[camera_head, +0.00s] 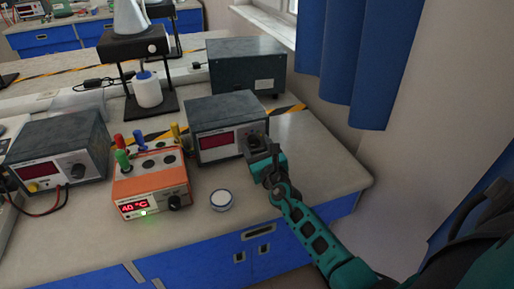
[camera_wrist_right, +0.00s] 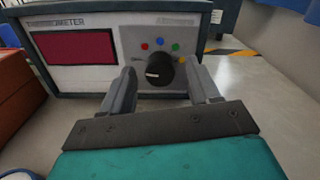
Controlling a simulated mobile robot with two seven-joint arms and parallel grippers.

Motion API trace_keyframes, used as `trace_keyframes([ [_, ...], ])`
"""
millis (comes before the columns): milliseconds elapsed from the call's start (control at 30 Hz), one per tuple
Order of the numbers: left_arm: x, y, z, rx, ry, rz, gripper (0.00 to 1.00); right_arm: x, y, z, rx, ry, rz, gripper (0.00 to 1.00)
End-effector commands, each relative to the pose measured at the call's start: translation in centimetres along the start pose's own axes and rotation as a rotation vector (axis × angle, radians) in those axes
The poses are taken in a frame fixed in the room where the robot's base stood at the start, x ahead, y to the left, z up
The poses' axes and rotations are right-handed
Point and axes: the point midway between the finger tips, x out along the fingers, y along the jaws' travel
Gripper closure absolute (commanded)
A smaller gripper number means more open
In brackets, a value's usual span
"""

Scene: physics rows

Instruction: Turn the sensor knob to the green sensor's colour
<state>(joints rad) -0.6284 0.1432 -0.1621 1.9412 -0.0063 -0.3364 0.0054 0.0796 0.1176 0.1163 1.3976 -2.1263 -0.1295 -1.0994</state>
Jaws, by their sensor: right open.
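The sensor knob (camera_wrist_right: 159,70) is round and black on the grey thermometer box (camera_head: 222,112); its white mark faces left. Red (camera_wrist_right: 144,46), blue (camera_wrist_right: 160,41), green (camera_wrist_right: 175,47) and yellow (camera_wrist_right: 181,60) dots arc above and right of it. My right gripper (camera_head: 256,145) is open; in the wrist view its fingers (camera_wrist_right: 160,88) stand either side of the knob, with gaps showing; contact is not visible. The green sensor (camera_head: 122,158) stands at the left of the orange unit (camera_head: 150,183), near red, blue and yellow ones. My left gripper is out of view.
A small white round dish (camera_head: 221,200) stands on the bench in front of the thermometer box. Another grey meter box (camera_head: 60,150) is at left. A dark box (camera_head: 247,66) and a stand (camera_head: 133,48) are behind. The bench is clear at right.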

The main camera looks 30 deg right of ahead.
Motion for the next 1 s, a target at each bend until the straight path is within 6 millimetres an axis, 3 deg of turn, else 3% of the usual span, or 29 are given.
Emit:
trace_keyframes([
  [300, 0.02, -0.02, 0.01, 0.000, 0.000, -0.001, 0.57, 0.22, 0.01, -0.02, 0.000, 0.001, 0.001, 0.39],
  [867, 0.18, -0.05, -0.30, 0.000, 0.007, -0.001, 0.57, 0.19, 0.01, -0.02, 0.000, 0.001, 0.000, 0.93],
  [1000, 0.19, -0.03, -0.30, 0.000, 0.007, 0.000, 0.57, 0.18, 0.01, -0.03, 0.003, 0.001, 0.000, 0.95],
])
